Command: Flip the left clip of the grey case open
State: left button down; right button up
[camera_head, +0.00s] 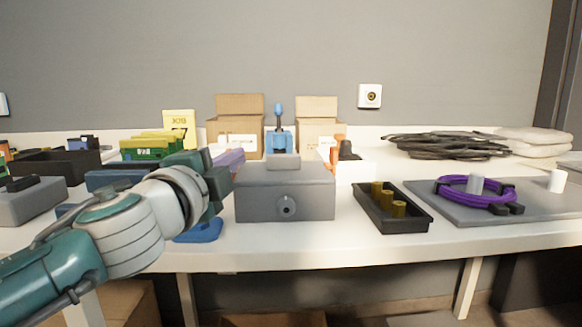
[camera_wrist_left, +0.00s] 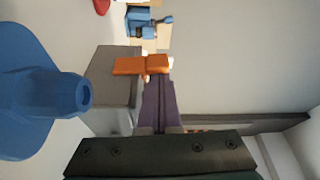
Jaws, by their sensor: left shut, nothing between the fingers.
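The grey case (camera_head: 285,190) stands closed on the table, with a round lock on its front and a handle (camera_head: 284,162) on top. Its side shows in the left wrist view (camera_wrist_left: 115,88). An orange clip (camera_wrist_left: 140,66) is at the case's edge there; I cannot tell whether it is flipped. My left gripper (camera_head: 238,156) is left of the case in the head view, its purple-grey fingers shut and empty. In the left wrist view the fingertips (camera_wrist_left: 158,82) are right at the clip, seemingly touching it. My right gripper is not in view.
A blue funnel-like piece (camera_wrist_left: 45,100) lies near the left gripper. A black tray (camera_head: 372,220) with brass cylinders is right of the case, then a grey board with a purple cable coil (camera_head: 470,190). Open cartons (camera_head: 235,125) and a blue tool (camera_head: 279,135) stand behind.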

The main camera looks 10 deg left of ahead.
pick_arm(q)
jog(key=shift+s+a+f+n+t+b, duration=0.15)
jog(key=shift+a+n+b, duration=0.1)
jog(key=shift+n+b, duration=0.35)
jog(key=shift+a+f+n+t+b, duration=0.2)
jog(key=shift+n+b, duration=0.2)
jog(key=shift+b, duration=0.25)
jog(key=shift+s+a+r+n+t+y+b, duration=0.15)
jog(key=shift+a+n+t+b, duration=0.1)
jog(key=shift+n+b, duration=0.4)
jog(key=shift+w+a+r+n+t+y+b, duration=0.1)
jog(key=shift+a+n+y+b, duration=0.1)
jog(key=shift+n+b, duration=0.4)
jog(key=shift+s, duration=0.1)
